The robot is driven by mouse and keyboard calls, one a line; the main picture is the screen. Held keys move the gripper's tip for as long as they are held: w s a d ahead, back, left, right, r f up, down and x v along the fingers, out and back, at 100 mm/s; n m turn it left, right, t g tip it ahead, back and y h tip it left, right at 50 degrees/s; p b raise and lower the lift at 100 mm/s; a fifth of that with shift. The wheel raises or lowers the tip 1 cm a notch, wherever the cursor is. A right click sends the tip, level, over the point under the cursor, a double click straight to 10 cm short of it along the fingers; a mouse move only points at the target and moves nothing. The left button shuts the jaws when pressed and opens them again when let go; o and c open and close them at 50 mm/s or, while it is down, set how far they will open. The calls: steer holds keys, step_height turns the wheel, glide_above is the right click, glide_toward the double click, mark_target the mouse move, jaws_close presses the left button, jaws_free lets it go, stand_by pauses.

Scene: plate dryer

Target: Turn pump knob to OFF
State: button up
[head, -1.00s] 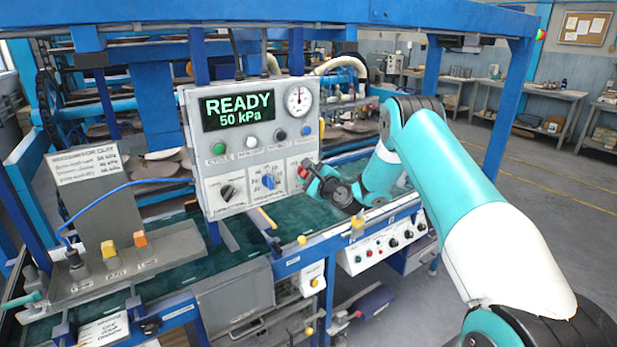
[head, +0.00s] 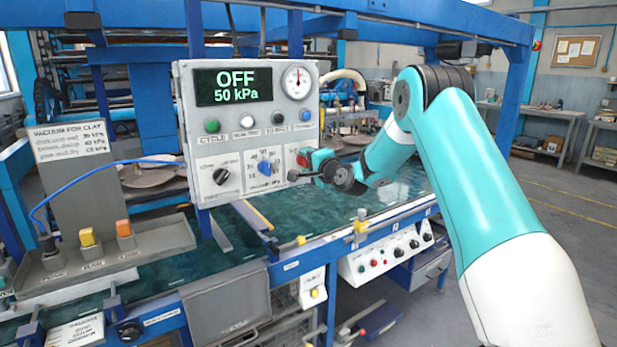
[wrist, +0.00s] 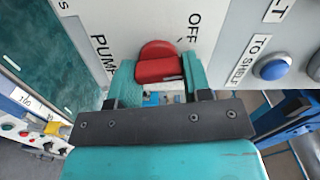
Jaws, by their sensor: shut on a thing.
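The red pump knob (wrist: 158,62) sits on the white face of the control box (head: 185,120), between the "PUMP" and "OFF" labels (wrist: 193,28). My gripper (wrist: 158,76) is shut on the knob, with a teal finger at each side of it. In the head view my gripper (head: 308,163) is at the lower right of the box front, and a bit of the red knob (head: 301,160) shows at its tips. The screen (head: 235,85) on the box reads "OFF 50 kPa".
A blue knob (head: 265,168) and a black knob (head: 221,176) are left of my gripper on the same box. Coloured buttons (head: 247,122) run above them, and a round gauge (head: 297,82) is at the top right. A blue frame beam (head: 400,15) crosses overhead.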

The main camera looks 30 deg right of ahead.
steer(key=n+b, duration=0.1)
steer(key=b, duration=0.1)
steer(key=n+b, duration=0.3)
steer(key=b, duration=0.1)
steer(key=shift+a+f, duration=0.1)
steer(key=shift+f, duration=0.2)
steer(key=n+b, duration=0.3)
steer(key=shift+r, duration=0.35)
steer(key=o, duration=0.9)
steer(key=s+b, duration=0.1)
steer(key=s, duration=0.4)
steer(key=s+b, duration=0.2)
steer(key=s, duration=0.4)
steer(key=s+b, duration=0.2)
steer(key=s, duration=0.4)
steer(key=shift+s+d, duration=0.2)
steer(key=shift+d, duration=0.1)
